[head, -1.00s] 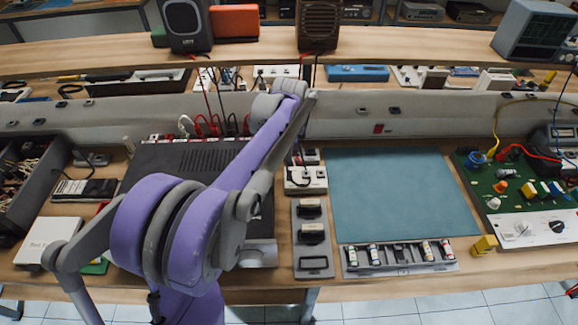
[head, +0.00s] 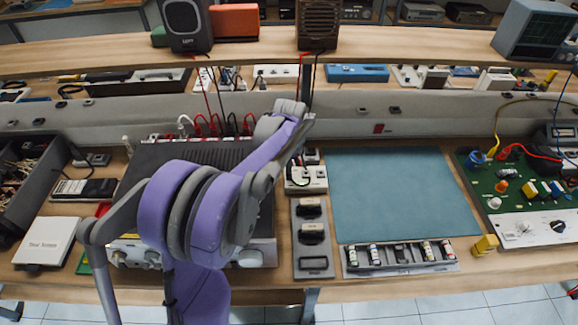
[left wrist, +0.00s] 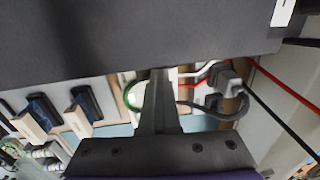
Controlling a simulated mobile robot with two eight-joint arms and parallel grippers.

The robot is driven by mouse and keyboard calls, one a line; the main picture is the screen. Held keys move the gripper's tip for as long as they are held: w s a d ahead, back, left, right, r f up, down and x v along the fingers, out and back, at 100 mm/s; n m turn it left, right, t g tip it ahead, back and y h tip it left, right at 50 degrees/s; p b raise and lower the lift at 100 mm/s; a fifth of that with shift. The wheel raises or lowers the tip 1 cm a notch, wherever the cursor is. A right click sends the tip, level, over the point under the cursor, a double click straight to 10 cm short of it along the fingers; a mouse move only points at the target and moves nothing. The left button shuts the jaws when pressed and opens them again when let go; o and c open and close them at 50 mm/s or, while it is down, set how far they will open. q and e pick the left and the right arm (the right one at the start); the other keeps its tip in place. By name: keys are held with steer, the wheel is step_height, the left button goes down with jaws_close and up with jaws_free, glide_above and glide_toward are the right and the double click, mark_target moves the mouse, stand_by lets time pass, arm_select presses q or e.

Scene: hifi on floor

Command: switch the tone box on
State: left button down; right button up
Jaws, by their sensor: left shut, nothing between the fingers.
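I cannot tell for certain which device is the tone box. A small pale box (head: 306,180) with a looped lead stands just right of the wide black-topped unit (head: 150,163), left of the teal mat (head: 400,190). My left forearm reaches over the unit's right side, and its far end is above and behind the pale box. In the left wrist view my left gripper (left wrist: 160,98) is shut and empty, in front of a pale surface with a green loop and a dark plug (left wrist: 228,82). My right gripper is not shown.
A grey panel with several dark handles (head: 312,233) lies in front of the pale box. A tray of small cylinders (head: 398,258) is right of it. Red and black leads hang behind. A green circuit board (head: 500,185) stands at the right. The teal mat is bare.

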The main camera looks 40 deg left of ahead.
arm_select(q)
steer(key=shift+s+f, duration=0.1)
steer(key=shift+s+d, duration=0.2)
steer(key=shift+d, duration=0.05)
steer(key=shift+s+d, duration=0.25)
steer(key=shift+s, duration=0.15)
steer(key=shift+r, duration=0.2)
steer(key=shift+w, duration=0.1)
